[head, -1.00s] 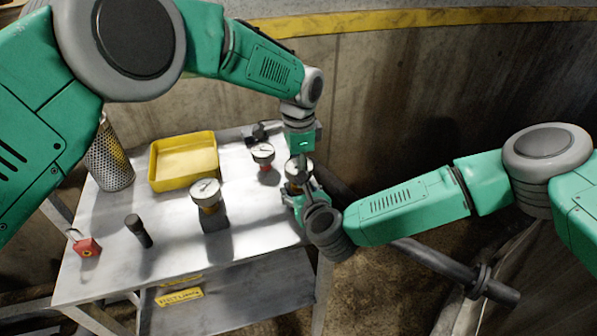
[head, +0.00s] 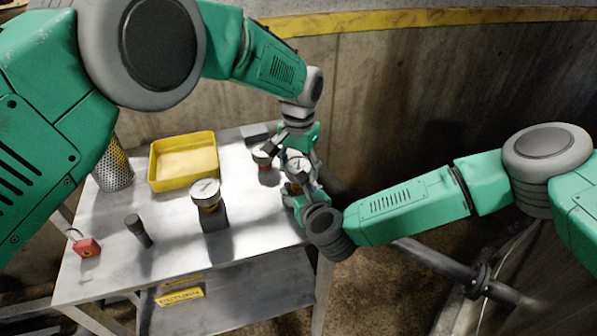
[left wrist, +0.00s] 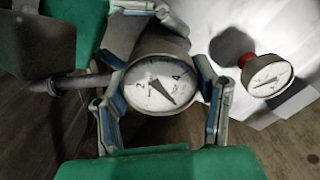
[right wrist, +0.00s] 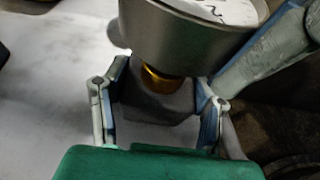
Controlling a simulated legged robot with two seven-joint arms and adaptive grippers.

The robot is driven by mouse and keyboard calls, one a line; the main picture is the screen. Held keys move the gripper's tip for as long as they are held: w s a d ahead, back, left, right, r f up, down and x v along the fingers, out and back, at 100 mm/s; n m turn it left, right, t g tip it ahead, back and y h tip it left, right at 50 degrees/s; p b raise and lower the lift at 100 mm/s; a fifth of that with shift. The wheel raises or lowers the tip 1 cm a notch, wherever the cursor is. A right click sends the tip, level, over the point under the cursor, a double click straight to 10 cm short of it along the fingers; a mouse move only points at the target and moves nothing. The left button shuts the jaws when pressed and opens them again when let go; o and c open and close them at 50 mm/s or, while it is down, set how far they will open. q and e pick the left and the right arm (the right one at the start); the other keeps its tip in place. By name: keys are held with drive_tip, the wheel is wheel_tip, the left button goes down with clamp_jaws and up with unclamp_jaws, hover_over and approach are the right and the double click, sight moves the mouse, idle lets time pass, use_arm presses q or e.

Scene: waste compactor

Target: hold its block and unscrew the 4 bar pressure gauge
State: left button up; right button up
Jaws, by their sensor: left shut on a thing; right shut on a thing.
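The 4 bar gauge (head: 298,166) stands at the table's right edge, its dial up, marked 2 and 4 in the left wrist view (left wrist: 160,84). My left gripper (head: 296,158) is shut on its round body, one finger on each side. The grey block (right wrist: 155,103) below it sits between the fingers of my right gripper (right wrist: 156,108), which is shut on it. A brass stem (right wrist: 162,78) shows between block and gauge. In the head view my right gripper (head: 298,192) partly hides the block.
A red-collared gauge (head: 262,157) stands close by on the left; a larger gauge on a block (head: 206,192) stands mid-table. A yellow tray (head: 184,140), mesh cylinder (head: 113,168), dark cylinder (head: 138,229) and red padlock (head: 87,247) are further left.

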use_arm(q)
drive_tip(key=shift+n, duration=0.3)
drive_tip(key=n, duration=0.5)
drive_tip(key=o, duration=1.4)
drive_tip(key=shift+c, duration=0.5)
